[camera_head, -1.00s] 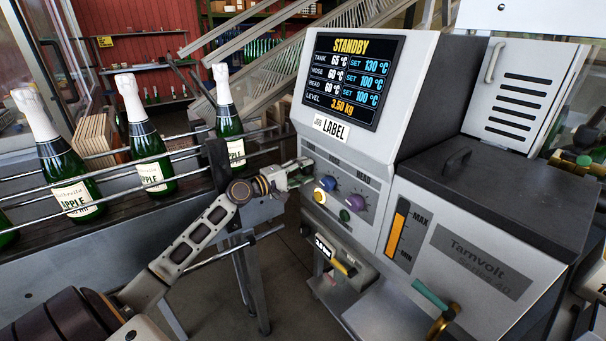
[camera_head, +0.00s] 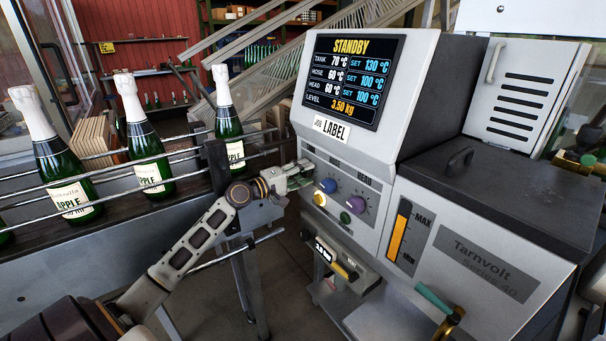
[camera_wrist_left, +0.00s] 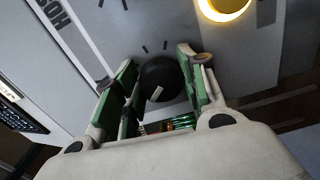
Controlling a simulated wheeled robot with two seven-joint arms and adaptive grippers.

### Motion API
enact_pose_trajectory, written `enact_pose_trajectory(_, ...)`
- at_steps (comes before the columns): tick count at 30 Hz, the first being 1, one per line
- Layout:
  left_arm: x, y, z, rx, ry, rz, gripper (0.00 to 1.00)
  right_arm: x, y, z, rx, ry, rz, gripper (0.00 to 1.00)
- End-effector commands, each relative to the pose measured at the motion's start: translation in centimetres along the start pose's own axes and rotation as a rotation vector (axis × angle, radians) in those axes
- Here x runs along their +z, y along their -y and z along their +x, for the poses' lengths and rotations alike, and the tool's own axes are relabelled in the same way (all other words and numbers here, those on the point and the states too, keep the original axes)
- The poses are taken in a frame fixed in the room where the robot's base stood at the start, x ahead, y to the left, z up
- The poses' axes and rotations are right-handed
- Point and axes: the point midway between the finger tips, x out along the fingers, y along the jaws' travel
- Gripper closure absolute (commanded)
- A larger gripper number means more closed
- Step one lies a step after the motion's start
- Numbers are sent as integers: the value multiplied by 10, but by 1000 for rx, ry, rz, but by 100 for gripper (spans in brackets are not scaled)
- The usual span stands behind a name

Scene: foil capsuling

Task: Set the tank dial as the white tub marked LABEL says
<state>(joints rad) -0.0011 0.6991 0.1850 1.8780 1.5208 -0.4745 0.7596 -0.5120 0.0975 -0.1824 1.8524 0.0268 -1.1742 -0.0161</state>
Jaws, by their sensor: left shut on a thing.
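The glue machine's screen (camera_head: 353,80) shows STANDBY, with TANK at 70 °C and its SET at 130 °C. In the left wrist view the tank dial (camera_wrist_left: 160,80) is a round black knob with a pale mark, surrounded by short dark scale ticks. My left gripper (camera_head: 300,174) is at the left end of the dial row. Its green-padded fingers (camera_wrist_left: 158,92) are shut on the tank dial, one on each side. In the head view the gripper hides that dial. I see no white tub marked LABEL; a JOB LABEL plate (camera_head: 332,128) sits below the screen. My right gripper is out of view.
A conveyor with rails (camera_head: 100,217) carries green bottles at the left. A dark lid (camera_head: 510,185) covers the tank at the right.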

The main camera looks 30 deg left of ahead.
Motion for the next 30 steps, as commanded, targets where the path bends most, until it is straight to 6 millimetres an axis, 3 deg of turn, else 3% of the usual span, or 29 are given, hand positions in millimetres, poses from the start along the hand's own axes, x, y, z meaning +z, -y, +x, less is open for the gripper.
enact_pose_trajectory(3, 2, 3, 0, -5, 4, -2, 83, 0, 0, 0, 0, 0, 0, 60)
enact_pose_trajectory(4, 2, 3, 0, -5, 4, -2, 55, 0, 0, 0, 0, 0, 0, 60)
enact_pose_trajectory(8, 1, 2, 0, -4, 3, -2, 38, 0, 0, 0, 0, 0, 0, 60)
enact_pose_trajectory(21, 0, 1, -1, -1, 1, -1, 37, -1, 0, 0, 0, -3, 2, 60)
enact_pose_trajectory(30, 0, 2, -13, -2, 0, -2, 37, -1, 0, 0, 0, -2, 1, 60)
